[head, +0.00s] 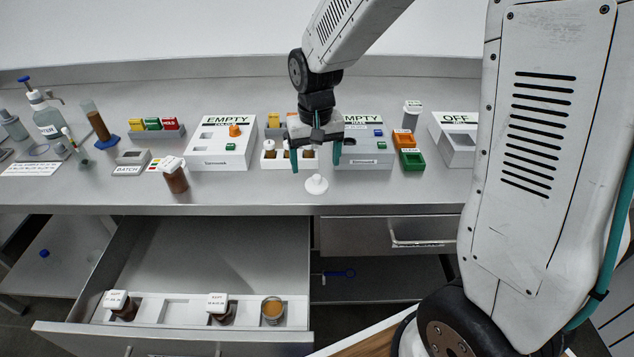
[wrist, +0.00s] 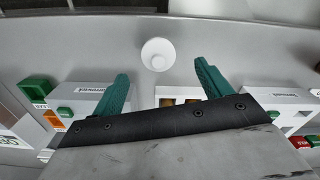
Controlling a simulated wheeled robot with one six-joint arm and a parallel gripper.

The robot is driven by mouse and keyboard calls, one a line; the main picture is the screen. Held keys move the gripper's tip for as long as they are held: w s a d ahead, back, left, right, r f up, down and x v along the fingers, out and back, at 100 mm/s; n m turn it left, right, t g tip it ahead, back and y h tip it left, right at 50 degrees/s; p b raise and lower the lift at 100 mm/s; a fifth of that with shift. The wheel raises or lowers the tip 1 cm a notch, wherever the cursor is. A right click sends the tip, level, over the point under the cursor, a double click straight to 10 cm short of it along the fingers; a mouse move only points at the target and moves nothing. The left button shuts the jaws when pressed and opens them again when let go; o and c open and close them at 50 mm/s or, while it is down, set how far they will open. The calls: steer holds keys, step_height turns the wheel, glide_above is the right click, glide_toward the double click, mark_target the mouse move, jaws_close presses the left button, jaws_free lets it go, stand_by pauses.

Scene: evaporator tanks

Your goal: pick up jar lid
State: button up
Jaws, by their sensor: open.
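A white round jar lid (head: 316,185) with a small knob on top lies on the steel counter near its front edge. It also shows in the wrist view (wrist: 158,54), beyond the fingertips and between their lines. My gripper (head: 316,168) is open and empty above the counter, with its two green fingers apart and pointing down. In the wrist view my gripper (wrist: 163,75) has nothing between its fingers. An open jar with brown contents (head: 273,310) sits without a lid in the drawer tray.
A white rack (head: 270,161) and two boxes marked EMPTY, left (head: 205,158) and right (head: 375,163), stand behind the lid. A capped brown jar (head: 175,176) stands to the left. The open drawer (head: 190,343) juts out below the counter. Bare counter lies around the lid.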

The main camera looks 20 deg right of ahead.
mark_target(317, 176)
steer(key=f, duration=0.6)
steer(key=shift+w+d, duration=0.2)
steer(key=c, duration=1)
